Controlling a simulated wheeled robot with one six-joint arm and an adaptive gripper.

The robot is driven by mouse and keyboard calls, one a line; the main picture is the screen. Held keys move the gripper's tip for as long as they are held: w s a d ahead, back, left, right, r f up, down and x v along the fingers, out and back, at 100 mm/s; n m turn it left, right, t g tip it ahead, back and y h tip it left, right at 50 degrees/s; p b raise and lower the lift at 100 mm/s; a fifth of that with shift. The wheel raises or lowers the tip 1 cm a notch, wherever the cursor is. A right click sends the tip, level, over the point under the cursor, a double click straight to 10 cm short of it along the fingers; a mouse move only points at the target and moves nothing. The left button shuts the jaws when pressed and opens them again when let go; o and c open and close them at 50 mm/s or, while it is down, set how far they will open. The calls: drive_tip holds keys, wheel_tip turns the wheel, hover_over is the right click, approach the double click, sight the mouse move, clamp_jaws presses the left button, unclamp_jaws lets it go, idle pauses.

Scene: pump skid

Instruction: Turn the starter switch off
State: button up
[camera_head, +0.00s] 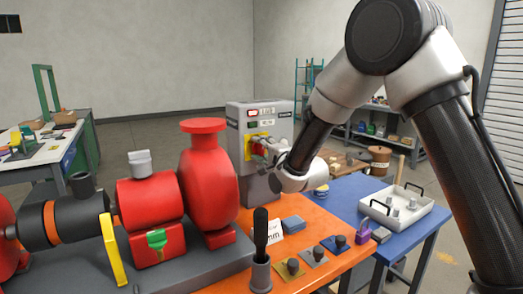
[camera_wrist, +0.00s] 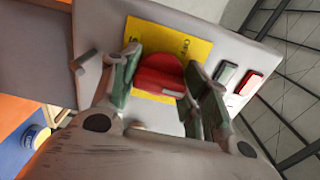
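The starter switch is a red rotary knob (camera_wrist: 160,75) on a yellow plate (camera_wrist: 195,46), set on the front of a grey control box (camera_head: 232,122). The yellow plate also shows in the head view (camera_head: 250,150), partly behind my gripper. My gripper (camera_head: 268,150) is up at the box face. In the wrist view its two fingers (camera_wrist: 163,78) stand apart, one on each side of the red knob, which fills most of the gap. I cannot tell whether they press on it. A small white mark shows on the knob; its lower part is hidden.
Green and red buttons (camera_wrist: 252,82) sit on the box close beside my right finger. In the head view a red pump (camera_head: 207,180) stands left of the box. A white tray (camera_head: 400,210) lies on the blue table, and small parts lie on the orange bench top.

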drive_tip(key=shift+c, duration=1.2)
drive_tip(key=n, duration=0.4)
drive_tip(key=shift+n, duration=0.3)
drive_tip(key=n, duration=0.4)
drive_tip(key=shift+f+n, duration=0.1)
drive_tip(key=shift+n, duration=0.2)
drive_tip(key=n, duration=0.4)
drive_tip(key=shift+n, duration=2.4)
